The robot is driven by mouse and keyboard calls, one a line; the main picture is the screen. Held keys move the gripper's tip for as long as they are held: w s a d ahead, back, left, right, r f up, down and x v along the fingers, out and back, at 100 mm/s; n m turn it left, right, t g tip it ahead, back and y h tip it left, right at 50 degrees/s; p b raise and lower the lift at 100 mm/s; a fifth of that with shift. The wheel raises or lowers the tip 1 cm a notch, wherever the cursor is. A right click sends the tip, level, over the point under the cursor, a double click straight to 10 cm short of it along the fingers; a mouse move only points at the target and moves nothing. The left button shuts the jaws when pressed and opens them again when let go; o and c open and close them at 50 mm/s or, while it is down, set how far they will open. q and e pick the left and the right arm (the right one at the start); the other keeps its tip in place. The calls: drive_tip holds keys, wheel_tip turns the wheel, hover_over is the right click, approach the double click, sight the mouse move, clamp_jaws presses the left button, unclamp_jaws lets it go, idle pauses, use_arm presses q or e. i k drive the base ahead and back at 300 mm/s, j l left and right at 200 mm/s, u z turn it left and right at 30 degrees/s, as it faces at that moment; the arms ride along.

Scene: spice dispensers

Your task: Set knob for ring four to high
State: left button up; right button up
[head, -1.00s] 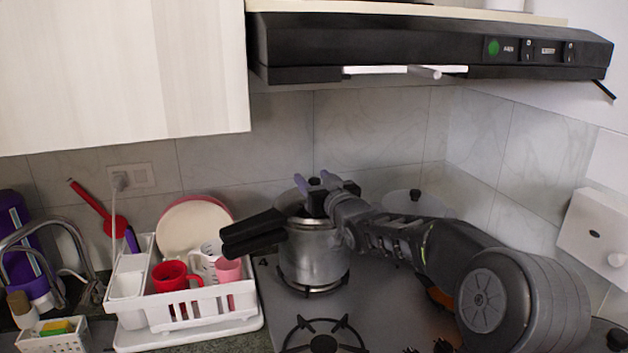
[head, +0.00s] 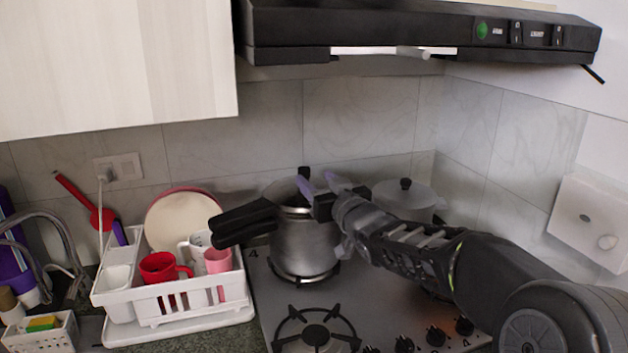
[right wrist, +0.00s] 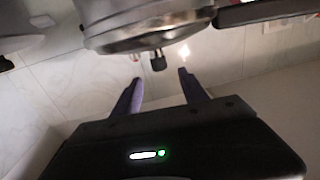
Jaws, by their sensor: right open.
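The gas stove (head: 262,303) has a row of black knobs along its front edge; they show at the bottom, such as one knob (head: 435,335) and the rightmost knob (head: 464,326). A small "4" mark (head: 253,254) is on the stove's left side, beside the pressure cooker (head: 303,250) on the back-left burner. My right gripper (head: 318,180) is raised with purple fingers pointing up, in front of the cooker's upper part and well away from the knobs. In the right wrist view the gripper (right wrist: 160,78) is open and empty. My left gripper is not in view.
A white dish rack (head: 190,312) with mugs and a plate stands left of the stove. A lidded pot (head: 405,200) is at the back right. The range hood (head: 400,35) hangs above. A white box (head: 590,222) is on the right wall.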

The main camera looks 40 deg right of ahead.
sight(464, 327)
drive_tip(key=k+j, duration=0.15)
drive_tip(key=k, duration=0.35)
drive_tip(key=k+j, duration=0.2)
drive_tip(key=k, duration=0.25)
drive_tip(key=k+j, duration=0.15)
drive_tip(key=k, duration=0.35)
